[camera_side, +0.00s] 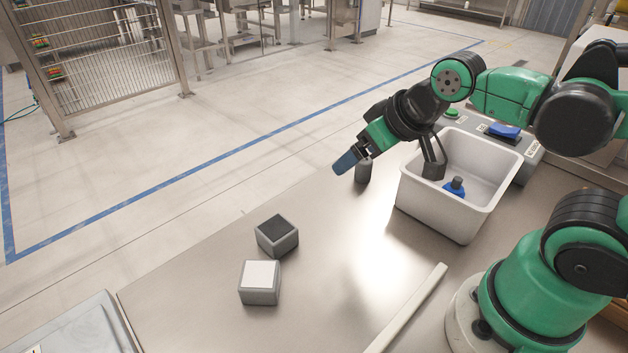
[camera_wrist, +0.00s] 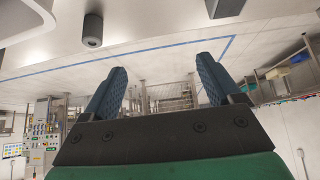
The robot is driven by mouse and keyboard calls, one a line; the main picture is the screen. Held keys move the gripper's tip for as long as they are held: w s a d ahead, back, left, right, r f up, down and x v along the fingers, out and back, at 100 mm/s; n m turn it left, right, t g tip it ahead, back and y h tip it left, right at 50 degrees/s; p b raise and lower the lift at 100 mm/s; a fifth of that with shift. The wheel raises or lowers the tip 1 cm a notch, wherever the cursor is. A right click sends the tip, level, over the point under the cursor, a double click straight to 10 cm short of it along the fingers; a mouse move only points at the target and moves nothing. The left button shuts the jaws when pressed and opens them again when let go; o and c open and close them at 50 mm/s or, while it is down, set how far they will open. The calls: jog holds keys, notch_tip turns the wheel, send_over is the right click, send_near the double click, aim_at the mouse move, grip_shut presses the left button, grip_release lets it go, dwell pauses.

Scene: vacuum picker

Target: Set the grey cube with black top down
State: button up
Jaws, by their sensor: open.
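The grey cube with black top (camera_side: 277,236) rests on the metal table, its black face up. A second grey cube with a white top (camera_side: 260,281) sits just in front of it, very close; I cannot tell whether they touch. My gripper (camera_side: 346,161) is in the air up and to the right of both cubes, near the bin. In the wrist view its two blue fingers (camera_wrist: 162,82) are spread apart with nothing between them.
A white bin (camera_side: 468,215) with a blue object (camera_side: 455,188) inside stands to the right. A dark grey cylinder (camera_side: 363,171) stands beside the bin, close behind my gripper. A pale bar (camera_side: 408,310) lies at the front. The table's middle is clear.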

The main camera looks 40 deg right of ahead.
dwell(0.3)
jog(key=m+g+y, duration=0.5)
jog(key=m+y, duration=0.4)
jog(key=m, duration=0.5)
send_near(268, 233)
jog(key=w, duration=0.2)
jog(key=f+m+y, duration=0.1)
jog(key=a+f+m+g+y, duration=0.1)
jog(key=f+m+y, duration=0.1)
jog(key=shift+w+a+f, duration=0.15)
jog(key=shift+f, duration=0.1)
jog(key=shift+s+a+f+m+g+y, duration=0.1)
jog(key=shift+s+f+m+g+y, duration=0.2)
jog(key=shift+f+m+g+y, duration=0.3)
jog(key=shift+x, duration=2.8)
jog(key=c, duration=1.2)
jog(key=shift+r, duration=0.15)
